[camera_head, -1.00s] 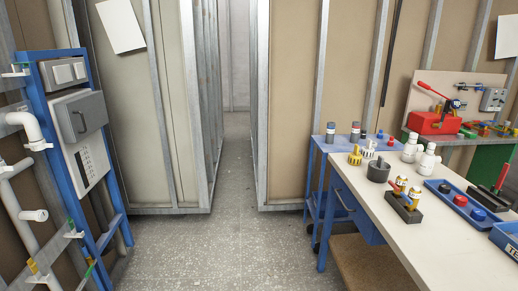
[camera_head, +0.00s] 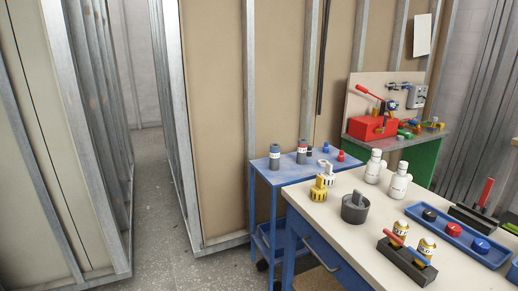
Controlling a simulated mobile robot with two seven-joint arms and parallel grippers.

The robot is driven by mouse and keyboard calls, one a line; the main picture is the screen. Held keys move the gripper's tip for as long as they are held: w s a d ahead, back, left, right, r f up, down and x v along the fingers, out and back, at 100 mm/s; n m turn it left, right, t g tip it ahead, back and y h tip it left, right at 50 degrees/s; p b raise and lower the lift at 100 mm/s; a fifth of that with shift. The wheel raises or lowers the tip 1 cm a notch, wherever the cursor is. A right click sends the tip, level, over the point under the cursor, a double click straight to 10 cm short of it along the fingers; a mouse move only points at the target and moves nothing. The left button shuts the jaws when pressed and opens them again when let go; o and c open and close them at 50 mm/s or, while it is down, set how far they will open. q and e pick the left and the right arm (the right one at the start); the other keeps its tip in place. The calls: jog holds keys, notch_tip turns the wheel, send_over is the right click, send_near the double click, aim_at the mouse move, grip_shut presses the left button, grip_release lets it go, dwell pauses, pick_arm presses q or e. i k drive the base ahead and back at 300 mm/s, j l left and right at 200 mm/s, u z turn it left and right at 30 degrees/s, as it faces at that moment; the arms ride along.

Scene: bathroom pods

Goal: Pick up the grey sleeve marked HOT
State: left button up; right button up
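No lettering that reads HOT is legible in the head view, so I cannot tell which thing is the grey sleeve. Two upright grey cylinders with bands stand on the blue cart: a left one (camera_head: 275,157) and a right one (camera_head: 302,152). A wider dark grey round piece (camera_head: 355,210) with a lighter stem sits on the white-topped bench (camera_head: 340,240). Neither of my grippers is in view.
The bench also holds yellow and white fittings, two white bottles (camera_head: 398,182), a dark block with yellow-banded pieces (camera_head: 407,262) and a blue tray (camera_head: 455,238). The blue cart (camera_head: 258,180) stands behind it. Floor (camera_head: 160,220) is free at the left.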

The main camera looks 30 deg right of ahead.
aim_at(302, 144)
jog(key=i+j+z, duration=0.15)
jog(key=i, duration=0.5)
jog(key=i+j+z, duration=0.1)
jog(key=i, duration=0.5)
jog(key=i+j+z, duration=1.15)
jog(key=j, duration=0.35)
jog(key=k+l, duration=0.05)
jog(key=k, duration=0.05)
